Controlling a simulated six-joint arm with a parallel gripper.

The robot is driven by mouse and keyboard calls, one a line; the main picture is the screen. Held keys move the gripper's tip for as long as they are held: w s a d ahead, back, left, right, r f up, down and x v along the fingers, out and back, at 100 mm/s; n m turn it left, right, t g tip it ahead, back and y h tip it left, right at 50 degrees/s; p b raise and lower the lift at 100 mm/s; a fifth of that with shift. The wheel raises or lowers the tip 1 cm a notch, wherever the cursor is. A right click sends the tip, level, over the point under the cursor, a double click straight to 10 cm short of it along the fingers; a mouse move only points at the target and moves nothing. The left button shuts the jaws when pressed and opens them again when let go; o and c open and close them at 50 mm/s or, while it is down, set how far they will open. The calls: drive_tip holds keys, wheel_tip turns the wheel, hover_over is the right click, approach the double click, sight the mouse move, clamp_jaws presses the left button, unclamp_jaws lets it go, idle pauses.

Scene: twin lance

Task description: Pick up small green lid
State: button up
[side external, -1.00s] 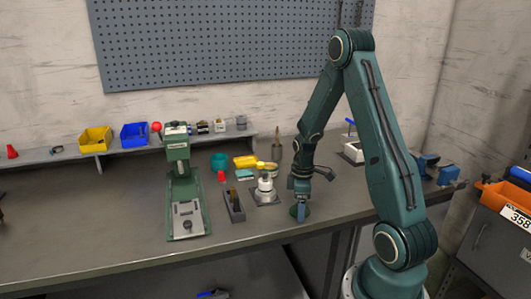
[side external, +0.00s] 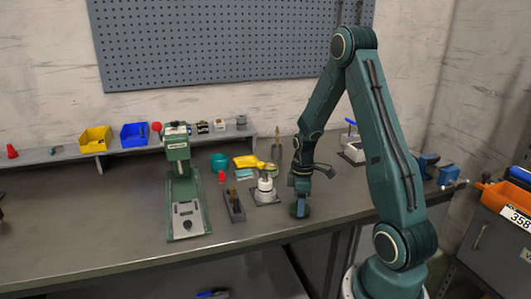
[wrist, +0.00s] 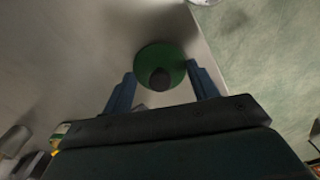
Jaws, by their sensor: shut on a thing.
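The small green lid (wrist: 158,57) is a round green disc with a dark knob in its middle. In the wrist view it lies between the two blue fingers of my gripper (wrist: 160,84). In the side view the lid (side external: 299,211) is low at the table's front edge, under my gripper (side external: 302,198). My gripper is shut on the lid. From the side I cannot tell whether the lid touches the table or is just above it.
A metal round fixture (side external: 265,190) and a grey block (side external: 233,206) stand left of my gripper. A green press (side external: 184,190) is farther left. A yellow item (side external: 250,162) and a tall bottle-like thing (side external: 277,150) are behind. The table's front edge is close.

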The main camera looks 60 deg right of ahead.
wheel_tip(320, 180, up, 19)
idle(0.6)
idle(0.5)
drive_tip(key=w+d+f, duration=0.4)
drive_tip(key=w+d, duration=0.4)
drive_tip(key=w, duration=0.1)
drive_tip(key=w+d+f, duration=0.4)
drive_tip(key=w+d, duration=0.4)
drive_tip(key=w, duration=0.1)
drive_tip(key=shift+w+d+f, duration=0.3)
drive_tip(key=shift+w+f, duration=0.1)
drive_tip(key=shift+f, duration=0.25)
drive_tip(key=shift+f, duration=2.95)
drive_tip(key=shift+f, duration=0.15)
idle(0.4)
